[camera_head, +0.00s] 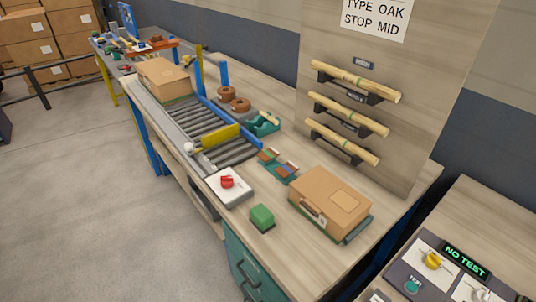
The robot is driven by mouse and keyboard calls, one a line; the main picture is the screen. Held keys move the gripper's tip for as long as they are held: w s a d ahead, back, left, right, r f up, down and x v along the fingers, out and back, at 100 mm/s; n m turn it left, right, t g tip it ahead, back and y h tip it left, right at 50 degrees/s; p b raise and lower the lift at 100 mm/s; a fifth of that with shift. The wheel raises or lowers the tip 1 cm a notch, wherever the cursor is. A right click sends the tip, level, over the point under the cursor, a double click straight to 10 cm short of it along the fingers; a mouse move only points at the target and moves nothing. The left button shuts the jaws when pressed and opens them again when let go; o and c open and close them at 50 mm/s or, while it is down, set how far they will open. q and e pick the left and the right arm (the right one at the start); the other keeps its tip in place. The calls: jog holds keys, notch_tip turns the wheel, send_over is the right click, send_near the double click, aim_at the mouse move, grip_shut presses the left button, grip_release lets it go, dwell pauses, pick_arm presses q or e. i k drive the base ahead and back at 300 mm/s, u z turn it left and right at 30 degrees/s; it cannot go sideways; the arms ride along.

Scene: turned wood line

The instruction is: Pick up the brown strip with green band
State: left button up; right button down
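No strip is clearly seen as brown with a green band; details are too small to tell. Small reddish-brown pieces (286,169) lie on a narrow teal holder (277,175) on the bench, in front of the wooden panel. Tan wooden strips lie on dark brackets on the panel: a top one (357,80), a middle one (348,114) and a bottom one (342,142). Neither of my grippers is in view.
A cardboard box (328,203) stands on the bench at right, beside a green block (262,216) and a white box with a red knob (230,186). A roller conveyor (205,125) with a yellow bar (221,136) runs behind. Open floor (90,200) lies left.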

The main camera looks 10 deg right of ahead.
aim_at(266, 155)
jog(key=z, duration=2.7)
jog(key=k, duration=1.05)
jog(key=u, duration=0.8)
jog(key=i, duration=0.5)
jog(key=u, duration=0.05)
